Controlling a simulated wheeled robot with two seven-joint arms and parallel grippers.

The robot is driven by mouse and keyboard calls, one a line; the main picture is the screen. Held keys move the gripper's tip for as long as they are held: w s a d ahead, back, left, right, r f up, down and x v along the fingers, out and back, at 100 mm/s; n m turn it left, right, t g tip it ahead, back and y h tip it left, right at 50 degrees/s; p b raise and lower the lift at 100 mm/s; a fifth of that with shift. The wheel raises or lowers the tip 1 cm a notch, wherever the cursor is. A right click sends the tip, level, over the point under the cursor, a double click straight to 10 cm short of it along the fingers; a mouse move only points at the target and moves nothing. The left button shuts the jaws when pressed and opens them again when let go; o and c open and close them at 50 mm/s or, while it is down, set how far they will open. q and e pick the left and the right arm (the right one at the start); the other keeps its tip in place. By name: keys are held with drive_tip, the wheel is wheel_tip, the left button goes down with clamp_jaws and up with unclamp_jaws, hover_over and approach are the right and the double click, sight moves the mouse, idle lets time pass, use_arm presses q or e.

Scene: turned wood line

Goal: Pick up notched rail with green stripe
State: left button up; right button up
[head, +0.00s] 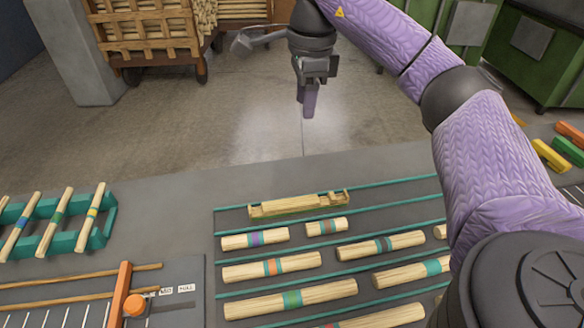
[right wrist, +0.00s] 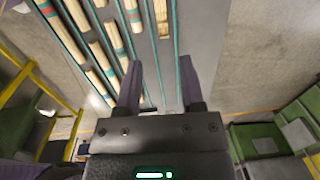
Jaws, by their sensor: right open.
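A pale wooden notched rail (head: 290,206) lies lengthwise in the farthest row of the rack, with cut-outs along it and a raised right end. Its stripe is too small to make out clearly. The rail also shows in part at the top of the right wrist view (right wrist: 162,18). My right gripper (head: 308,108) is open and empty, pointing down beyond the rack's far edge, apart from the rail. In the right wrist view its two fingers (right wrist: 160,66) are spread with nothing between them. My left gripper is not in view.
Several round wooden pieces with coloured bands, one green-banded (head: 292,299), lie between teal dividers (head: 330,231) nearer me. A teal holder (head: 66,242) with striped sticks stands left. Yellow and green blocks (head: 551,155) lie right. A slatted cart (head: 145,30) stands on the floor behind.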

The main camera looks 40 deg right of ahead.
drive_tip(key=b, duration=1.3)
hover_over(298, 202)
drive_tip(key=shift+g, duration=0.4)
wheel_tip(298, 202, down, 18)
drive_tip(key=shift+f, duration=0.3)
wheel_tip(298, 202, down, 9)
drive_tip(key=b, duration=0.5)
drive_tip(key=shift+d, duration=0.1)
drive_tip(key=shift+f+b, duration=0.3)
drive_tip(key=shift+b, duration=0.1)
drive_tip(key=shift+r, duration=0.25)
clamp_jaws()
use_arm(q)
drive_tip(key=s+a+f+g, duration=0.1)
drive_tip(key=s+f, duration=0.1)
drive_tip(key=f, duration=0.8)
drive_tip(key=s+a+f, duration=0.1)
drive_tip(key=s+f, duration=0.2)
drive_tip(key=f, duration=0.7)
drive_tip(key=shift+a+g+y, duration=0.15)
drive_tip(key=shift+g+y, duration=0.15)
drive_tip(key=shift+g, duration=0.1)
